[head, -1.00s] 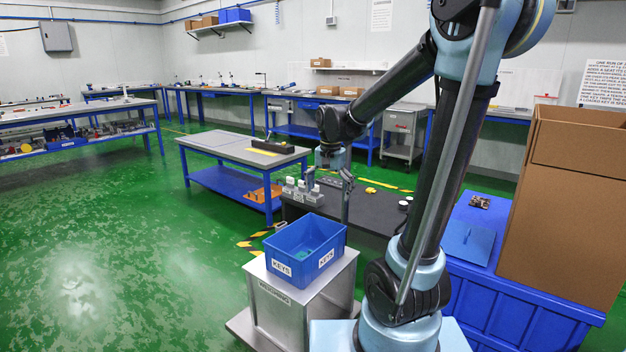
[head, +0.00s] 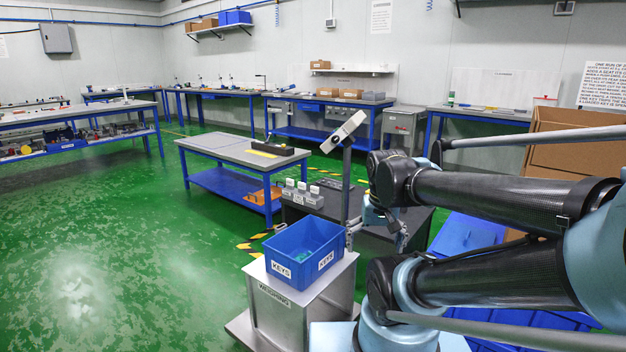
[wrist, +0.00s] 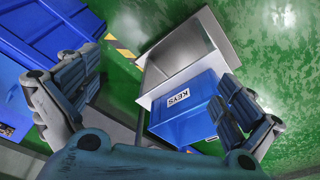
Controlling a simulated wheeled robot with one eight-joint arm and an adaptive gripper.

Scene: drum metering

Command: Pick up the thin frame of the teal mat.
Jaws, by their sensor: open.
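I cannot make out a teal mat or its thin frame for certain in either view. A small teal patch (head: 305,255) shows inside the blue bin labelled KEYS (head: 292,272), but its shape is unclear. My gripper (head: 378,236) is in front of the dark table, just right of the bin in the head view. In the wrist view my gripper (wrist: 158,105) has its fingers spread wide with nothing between them. The blue bin (wrist: 178,122) lies beyond and partly behind the right finger.
The bin stands on a metal weighing stand (head: 285,308). A grey post with a white head (head: 343,132) rises behind it. My arm hides much of the dark table (head: 420,222). A blue container (head: 470,236) and cardboard box (head: 560,150) are at right. Green floor is clear at left.

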